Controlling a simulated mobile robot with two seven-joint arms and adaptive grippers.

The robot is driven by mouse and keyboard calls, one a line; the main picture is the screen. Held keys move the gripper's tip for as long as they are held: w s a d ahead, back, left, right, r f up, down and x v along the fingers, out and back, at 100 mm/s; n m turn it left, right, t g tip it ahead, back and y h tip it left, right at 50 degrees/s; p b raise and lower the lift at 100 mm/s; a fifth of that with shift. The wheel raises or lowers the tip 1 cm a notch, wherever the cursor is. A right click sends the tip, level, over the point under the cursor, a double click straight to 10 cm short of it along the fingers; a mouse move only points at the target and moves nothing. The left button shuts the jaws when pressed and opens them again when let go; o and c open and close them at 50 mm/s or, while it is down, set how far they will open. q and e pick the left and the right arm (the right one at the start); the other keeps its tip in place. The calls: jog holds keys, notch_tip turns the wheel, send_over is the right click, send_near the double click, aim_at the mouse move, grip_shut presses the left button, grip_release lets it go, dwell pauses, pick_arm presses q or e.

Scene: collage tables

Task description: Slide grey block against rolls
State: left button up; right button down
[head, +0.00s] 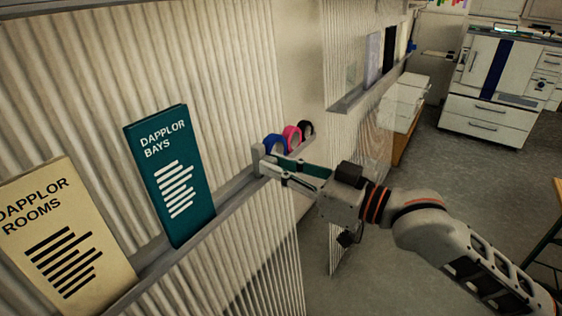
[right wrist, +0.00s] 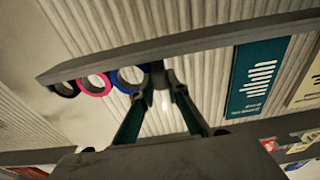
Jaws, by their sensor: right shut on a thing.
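Three rolls stand in a row on the grey ledge: a blue roll (head: 274,144), a pink roll (head: 291,135) and a black roll (head: 307,129). They also show in the right wrist view, with blue (right wrist: 131,79) nearest my gripper, then pink (right wrist: 96,84) and black (right wrist: 65,89). The grey block (head: 257,157) stands on the ledge beside the blue roll. My right gripper (head: 270,166) is shut on it, and its fingertips partly hide it in the right wrist view (right wrist: 158,72). I cannot tell whether block and blue roll touch. My left gripper is out of view.
The narrow ledge (head: 228,192) runs along a corrugated wall. A teal "Dapplor Bays" board (head: 170,175) and a cream "Dapplor Rooms" board (head: 62,235) lean on it, left of the block. A stretch of ledge between teal board and block is bare.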

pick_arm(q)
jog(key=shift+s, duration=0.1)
pick_arm(e)
jog(key=shift+s, duration=0.1)
jog(key=c, duration=2)
grip_release()
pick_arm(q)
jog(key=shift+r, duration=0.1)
pick_arm(e)
jog(key=shift+o, duration=0.2)
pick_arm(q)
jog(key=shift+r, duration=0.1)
pick_arm(e)
jog(key=v, duration=1.2)
